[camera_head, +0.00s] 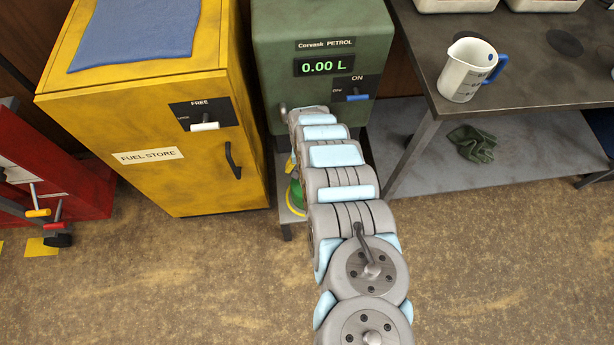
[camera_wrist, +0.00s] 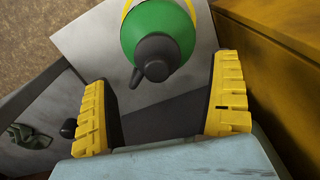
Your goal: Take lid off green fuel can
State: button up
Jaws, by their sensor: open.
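The green fuel can (camera_wrist: 160,22) shows in the wrist view at the top centre, with a yellow band at its upper edge. Its dark grey lid (camera_wrist: 157,57) faces my camera, and a small dark spout or tab sticks out to the lower left. My gripper (camera_wrist: 160,75) is open, its yellow-padded fingers on either side below the can; nothing shows between them touching the lid. In the head view a green part of the can (camera_head: 297,196) shows left of my arm, which hides most of it. The gripper's fingers cannot be made out clearly there.
The yellow fuel store cabinet (camera_head: 158,120) stands close on the left. The green petrol dispenser (camera_head: 322,30) reads 0.00 L behind my arm.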

jog(key=shift+w+d+f+b, duration=0.15)
jog(key=shift+f+b, duration=1.5)
jog(key=shift+f, duration=0.95)
jog(key=shift+r, duration=0.1)
jog(key=c, duration=1.1)
